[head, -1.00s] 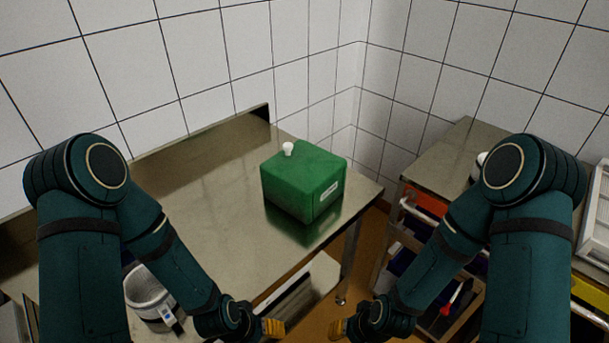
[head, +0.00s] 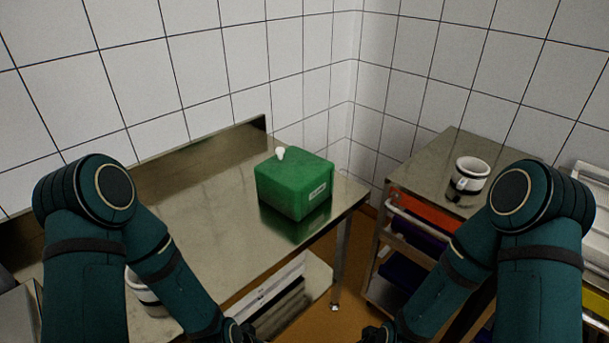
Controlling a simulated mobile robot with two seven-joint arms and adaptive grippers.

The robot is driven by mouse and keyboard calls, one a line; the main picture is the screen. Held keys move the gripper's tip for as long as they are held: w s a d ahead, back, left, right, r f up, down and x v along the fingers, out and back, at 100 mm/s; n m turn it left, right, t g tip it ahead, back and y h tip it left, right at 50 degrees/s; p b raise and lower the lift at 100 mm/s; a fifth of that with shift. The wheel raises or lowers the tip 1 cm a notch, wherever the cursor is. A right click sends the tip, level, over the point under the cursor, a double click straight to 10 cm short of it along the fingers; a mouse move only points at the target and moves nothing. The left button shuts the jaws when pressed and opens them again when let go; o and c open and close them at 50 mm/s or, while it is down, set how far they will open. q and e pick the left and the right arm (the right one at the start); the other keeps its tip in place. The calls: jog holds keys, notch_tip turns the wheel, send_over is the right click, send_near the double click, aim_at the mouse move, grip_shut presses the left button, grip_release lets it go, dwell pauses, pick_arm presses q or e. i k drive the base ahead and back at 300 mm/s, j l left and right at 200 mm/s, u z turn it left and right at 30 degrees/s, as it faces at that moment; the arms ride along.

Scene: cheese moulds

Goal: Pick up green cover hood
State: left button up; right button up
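The green cover hood (head: 290,188) is a box-like cover with a white knob (head: 280,153) on top and a white label (head: 317,191) on its right face. It stands upright on the steel table (head: 205,200), near its right end. My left arm comes in at the lower left and my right arm at the lower right. Both hands reach the bottom edge of the view, well in front of the hood and apart from it. The fingers of both grippers are cut off by the frame. Anything under the hood is hidden.
A white mould with a dark band (head: 469,175) stands on a steel cart (head: 428,172) at the right. Another white mould (head: 146,291) is partly hidden behind my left arm. Tiled walls close off the back. The table around the hood is clear.

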aim_at(294, 181)
jog(key=i+l+z, duration=0.1)
jog(key=i+l, duration=0.6)
